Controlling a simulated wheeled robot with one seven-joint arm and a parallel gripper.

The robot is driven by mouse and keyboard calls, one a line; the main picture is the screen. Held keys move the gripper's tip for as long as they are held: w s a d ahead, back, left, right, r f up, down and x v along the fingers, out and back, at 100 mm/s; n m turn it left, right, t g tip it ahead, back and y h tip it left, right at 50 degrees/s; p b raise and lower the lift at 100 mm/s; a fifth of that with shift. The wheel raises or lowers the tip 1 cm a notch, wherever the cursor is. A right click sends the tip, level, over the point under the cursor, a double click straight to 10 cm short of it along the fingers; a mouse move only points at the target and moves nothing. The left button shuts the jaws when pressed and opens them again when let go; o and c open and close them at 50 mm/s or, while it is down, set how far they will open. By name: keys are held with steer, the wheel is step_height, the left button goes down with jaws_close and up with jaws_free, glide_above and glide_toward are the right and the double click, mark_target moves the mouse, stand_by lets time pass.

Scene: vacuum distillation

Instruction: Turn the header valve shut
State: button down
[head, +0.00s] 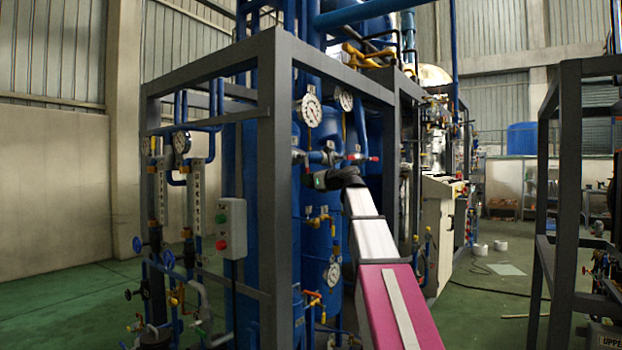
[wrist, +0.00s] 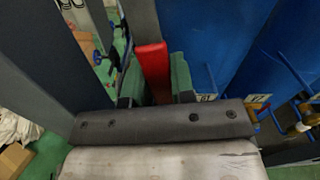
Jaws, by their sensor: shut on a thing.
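The header valve's red lever handle (wrist: 152,62) stands upright in the middle of the wrist view. My gripper (wrist: 157,84) has its two green-padded fingers on either side of the lever, shut on it. In the head view my gripper (head: 320,180) is at the blue header pipe (head: 322,157), inside the grey frame. The lever is mostly hidden behind my gripper there, and the valve body cannot be made out clearly. How far the lever is turned cannot be told.
A grey frame post (head: 274,190) stands just left of my gripper. Pressure gauges (head: 311,110) sit above it, and blue tanks (head: 318,225) are close behind. Another red-handled valve (head: 374,158) is to the right. Open green floor (head: 495,300) lies right of my arm.

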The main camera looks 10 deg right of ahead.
steer(key=shift+s+a+f+m, duration=0.1)
steer(key=shift+s+a+m, duration=0.45)
steer(key=shift+m, duration=0.35)
steer(key=c, duration=1)
jaws_free()
steer(key=shift+o, duration=0.2)
steer(key=shift+s+d, duration=0.1)
steer(key=v, duration=1)
steer(key=shift+s+d, duration=0.2)
